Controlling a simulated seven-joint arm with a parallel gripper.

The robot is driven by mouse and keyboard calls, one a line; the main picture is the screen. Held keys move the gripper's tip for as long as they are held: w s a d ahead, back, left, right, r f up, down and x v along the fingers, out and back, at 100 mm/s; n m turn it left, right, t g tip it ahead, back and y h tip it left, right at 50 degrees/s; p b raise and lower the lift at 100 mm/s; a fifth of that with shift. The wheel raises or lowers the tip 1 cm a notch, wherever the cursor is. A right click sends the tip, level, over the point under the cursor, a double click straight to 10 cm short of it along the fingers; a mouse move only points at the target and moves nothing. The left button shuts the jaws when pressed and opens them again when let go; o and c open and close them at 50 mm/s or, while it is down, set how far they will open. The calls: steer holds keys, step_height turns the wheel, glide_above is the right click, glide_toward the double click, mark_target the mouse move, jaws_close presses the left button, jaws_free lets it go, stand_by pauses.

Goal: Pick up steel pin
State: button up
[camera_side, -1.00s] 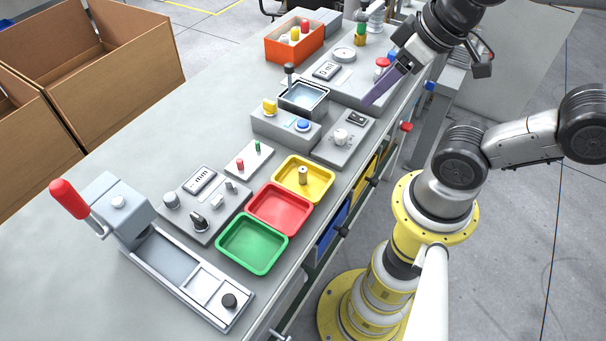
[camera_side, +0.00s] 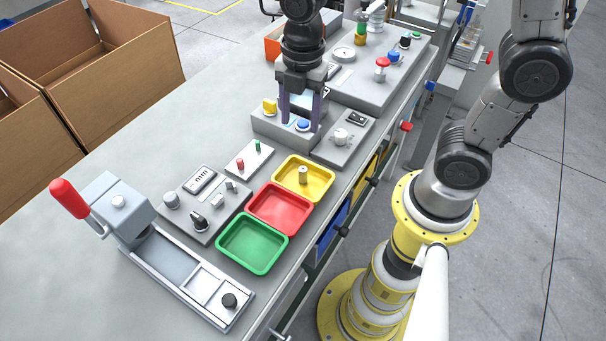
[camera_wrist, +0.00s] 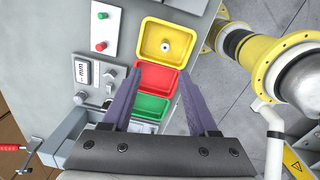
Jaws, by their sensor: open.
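A small upright metallic cylinder (camera_side: 303,175), probably the steel pin, stands in the yellow tray (camera_side: 320,187). In the wrist view the cylinder (camera_wrist: 165,46) shows from above as a pale round with a dark centre, near the middle of the yellow tray (camera_wrist: 149,29). My gripper (camera_side: 300,117) is open and empty, with purple fingers pointing down over the grey button box (camera_side: 268,122), behind the yellow tray. In the wrist view my gripper's fingertips (camera_wrist: 160,73) are spread, and the cylinder appears beyond them. Nothing hides the cylinder.
A red tray (camera_side: 280,207) and a green tray (camera_side: 252,244) sit in line with the yellow one. A small plate with red and green pegs (camera_side: 249,159) lies to its left. A lever press (camera_side: 120,205) stands at front left. Bare bench lies at far left.

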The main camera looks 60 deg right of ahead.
steer(key=f, duration=0.2)
glide_above(303, 169)
steer(key=f, duration=0.7)
steer(key=shift+a+f, duration=0.15)
steer(key=shift+a, duration=0.15)
steer(key=f, duration=0.4)
steer(key=shift+d+f, duration=0.25)
steer(key=shift+d, duration=0.1)
steer(key=shift+f, duration=0.55)
jaws_close()
